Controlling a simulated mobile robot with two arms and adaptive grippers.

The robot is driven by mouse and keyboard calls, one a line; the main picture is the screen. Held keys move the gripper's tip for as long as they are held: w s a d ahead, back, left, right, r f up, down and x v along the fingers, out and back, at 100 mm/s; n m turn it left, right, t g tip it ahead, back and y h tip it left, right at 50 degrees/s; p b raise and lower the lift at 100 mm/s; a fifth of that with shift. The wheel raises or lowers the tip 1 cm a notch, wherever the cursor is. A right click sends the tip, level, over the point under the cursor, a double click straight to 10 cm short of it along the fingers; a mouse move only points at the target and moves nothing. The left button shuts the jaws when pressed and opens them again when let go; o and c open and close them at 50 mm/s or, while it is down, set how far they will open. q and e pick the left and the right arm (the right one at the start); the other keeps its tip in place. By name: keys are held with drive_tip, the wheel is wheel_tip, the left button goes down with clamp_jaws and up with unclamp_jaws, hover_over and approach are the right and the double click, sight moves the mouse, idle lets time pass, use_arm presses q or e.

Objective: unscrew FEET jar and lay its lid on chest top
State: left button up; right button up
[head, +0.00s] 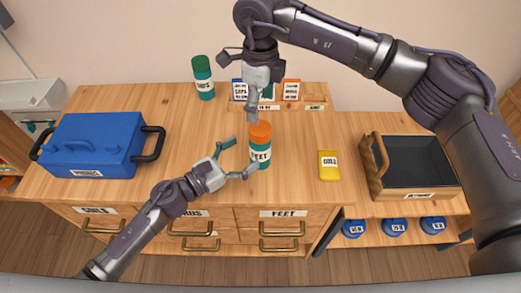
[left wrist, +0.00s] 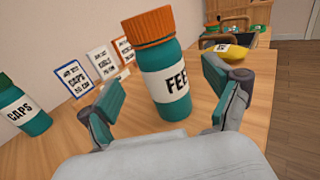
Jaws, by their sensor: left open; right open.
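The FEET jar (head: 261,158) stands upright on the chest top (head: 205,133), teal with a white label. Its orange lid (head: 260,130) is on it. The jar also shows in the left wrist view (left wrist: 168,88), with the lid (left wrist: 150,27) on. My left gripper (head: 238,159) is open, low beside the jar, its fingers pointing at it; in the left wrist view the jar stands ahead, between the spread fingers. My right gripper (head: 253,108) is open and points down just above the lid; whether it touches the lid is unclear.
A CAPS jar (head: 203,86) with a green lid stands at the back. Label cards (head: 291,90) stand behind the FEET jar. A blue case (head: 92,143) is at left, an open dark-lined box (head: 420,165) at right. Bare wood lies left of the jar.

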sight(251, 148)
use_arm(q)
drive_tip(key=x, duration=0.5)
drive_tip(key=shift+w+d, duration=0.2)
drive_tip(key=shift+d, duration=0.1)
